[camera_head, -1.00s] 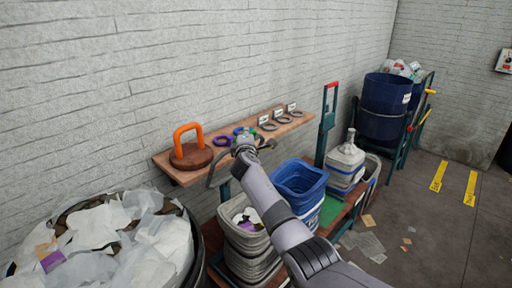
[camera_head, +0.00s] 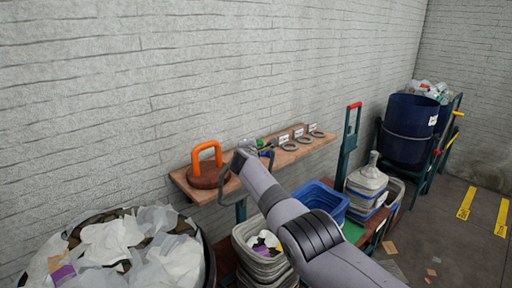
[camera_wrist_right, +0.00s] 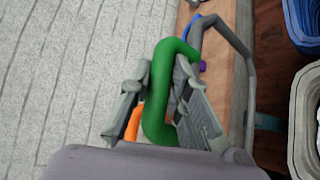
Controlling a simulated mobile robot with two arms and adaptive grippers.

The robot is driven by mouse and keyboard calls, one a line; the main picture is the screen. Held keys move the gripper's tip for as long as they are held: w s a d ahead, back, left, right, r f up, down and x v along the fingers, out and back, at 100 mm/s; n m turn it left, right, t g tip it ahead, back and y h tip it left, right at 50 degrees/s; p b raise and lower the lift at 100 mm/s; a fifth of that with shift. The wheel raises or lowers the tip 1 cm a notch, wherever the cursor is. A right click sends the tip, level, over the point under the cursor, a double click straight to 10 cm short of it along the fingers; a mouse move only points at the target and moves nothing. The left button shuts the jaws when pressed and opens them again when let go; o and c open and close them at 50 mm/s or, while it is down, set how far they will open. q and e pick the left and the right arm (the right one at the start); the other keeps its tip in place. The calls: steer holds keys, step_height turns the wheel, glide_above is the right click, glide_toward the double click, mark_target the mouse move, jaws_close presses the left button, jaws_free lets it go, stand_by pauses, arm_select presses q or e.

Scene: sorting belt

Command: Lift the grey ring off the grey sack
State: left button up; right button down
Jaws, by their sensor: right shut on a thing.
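Three grey rings (camera_head: 289,146) lie in a row on the wooden wall shelf (camera_head: 180,181), each with a small white label behind it. I cannot make out a grey sack. My right gripper (camera_head: 243,156) is over the left half of the shelf, left of the grey rings. In the right wrist view my right gripper (camera_wrist_right: 160,85) is shut on a thick green ring (camera_wrist_right: 162,62), which stands up between its fingers. My left gripper is not in view.
A brown disc with an orange handle (camera_head: 205,150) sits at the shelf's left end. A bent grey bar (camera_wrist_right: 222,40) runs close to the gripper. Below are grey tubs (camera_head: 243,232) and blue tubs (camera_head: 322,197). A bin of pale plastic (camera_head: 110,240) stands at lower left.

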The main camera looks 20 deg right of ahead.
steer(key=shift+f, duration=0.3)
steer(key=c, duration=1.5)
jaws_free()
steer(key=shift+w, duration=0.1)
steer(key=shift+a, duration=0.15)
